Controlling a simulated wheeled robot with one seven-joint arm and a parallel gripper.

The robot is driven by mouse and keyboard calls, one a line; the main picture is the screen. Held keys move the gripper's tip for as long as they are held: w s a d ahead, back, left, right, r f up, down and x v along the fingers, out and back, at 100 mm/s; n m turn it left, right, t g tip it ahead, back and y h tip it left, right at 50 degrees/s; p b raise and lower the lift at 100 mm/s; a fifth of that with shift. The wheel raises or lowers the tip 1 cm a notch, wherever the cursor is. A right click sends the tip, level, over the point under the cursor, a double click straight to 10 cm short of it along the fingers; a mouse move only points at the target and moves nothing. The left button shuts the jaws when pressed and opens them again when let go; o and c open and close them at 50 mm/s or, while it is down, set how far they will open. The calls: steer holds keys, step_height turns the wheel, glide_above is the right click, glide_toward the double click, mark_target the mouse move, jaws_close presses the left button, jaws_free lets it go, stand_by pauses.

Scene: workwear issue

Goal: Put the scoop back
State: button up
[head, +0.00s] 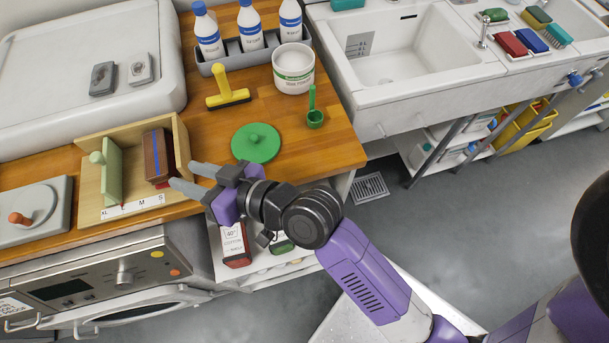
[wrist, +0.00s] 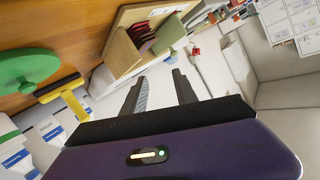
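The green scoop (head: 313,112) rests on the wooden counter near its right edge, handle pointing up. It stands apart from the white tub (head: 293,74), just in front of it. The tub is open at the top, and its inside looks white. A round green lid (head: 256,143) with a knob lies on the counter, left of the scoop; it also shows in the wrist view (wrist: 24,68). My gripper (head: 182,172) is open and empty, with its fingers parted beside the wooden box, well left of the scoop. In the wrist view the fingers (wrist: 158,76) have nothing between them. I cannot make out the scoop there.
The wooden box (head: 93,178) with upright dividers is close to my fingertips. A yellow squeegee (head: 226,95) lies behind the lid. Several blue-capped bottles (head: 208,35) stand in a grey rack (head: 237,57) at the back.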

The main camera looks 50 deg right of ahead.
steer(key=s+d+f+m+h, duration=0.1)
steer(key=s+d+f+h, duration=0.15)
steer(key=s, duration=0.65)
steer(key=s+d+f+m+h, duration=0.15)
steer(key=s+d, duration=0.25)
steer(key=s, duration=0.6)
steer(key=s+d+r+n, duration=0.1)
steer(key=s+d+r, duration=0.1)
steer(key=s, duration=0.3)
steer(key=s+d+r+n, duration=0.2)
steer(key=s+r, duration=0.1)
steer(key=s, duration=0.2)
steer(key=shift+s+d, duration=0.15)
steer(key=shift+d, duration=0.1)
